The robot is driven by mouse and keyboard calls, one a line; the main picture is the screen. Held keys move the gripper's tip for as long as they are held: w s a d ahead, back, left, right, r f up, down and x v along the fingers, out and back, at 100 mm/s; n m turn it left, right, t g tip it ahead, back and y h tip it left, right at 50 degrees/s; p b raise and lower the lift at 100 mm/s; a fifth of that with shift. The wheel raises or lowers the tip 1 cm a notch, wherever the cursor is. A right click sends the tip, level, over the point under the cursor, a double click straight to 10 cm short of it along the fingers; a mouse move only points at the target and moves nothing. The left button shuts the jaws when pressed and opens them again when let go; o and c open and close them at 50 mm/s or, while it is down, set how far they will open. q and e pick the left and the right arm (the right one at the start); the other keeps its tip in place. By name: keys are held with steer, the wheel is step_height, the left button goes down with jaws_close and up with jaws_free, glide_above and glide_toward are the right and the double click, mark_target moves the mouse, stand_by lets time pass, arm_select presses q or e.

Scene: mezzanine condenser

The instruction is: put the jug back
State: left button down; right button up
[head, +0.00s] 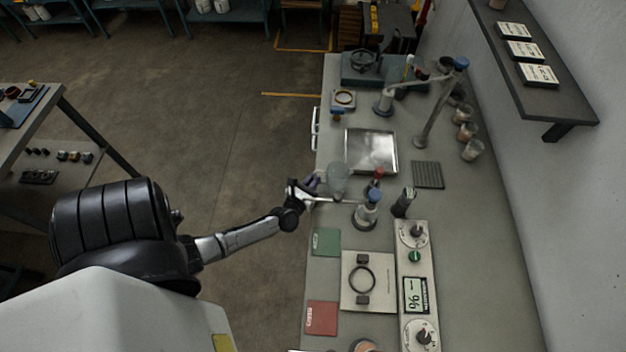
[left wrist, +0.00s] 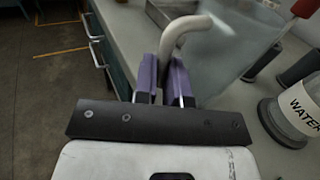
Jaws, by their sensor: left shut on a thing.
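A clear, pale jug (head: 337,180) stands out over the left edge of the grey bench, between the metal tray and the green mat. My left gripper (head: 313,186) is on its left side. In the left wrist view the purple fingers of my left gripper (left wrist: 163,75) are shut on the pale curved handle of the jug (left wrist: 235,50). The jug looks about upright; I cannot tell whether its base touches the bench. My right gripper is not in view.
A metal tray (head: 371,150) lies behind. Green (head: 326,242) and red (head: 321,318) mats and a ring plate (head: 380,295) lie nearer.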

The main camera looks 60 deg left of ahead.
arm_select(q)
steer(key=shift+f, duration=0.15)
steer(key=c, duration=1.2)
jaws_free()
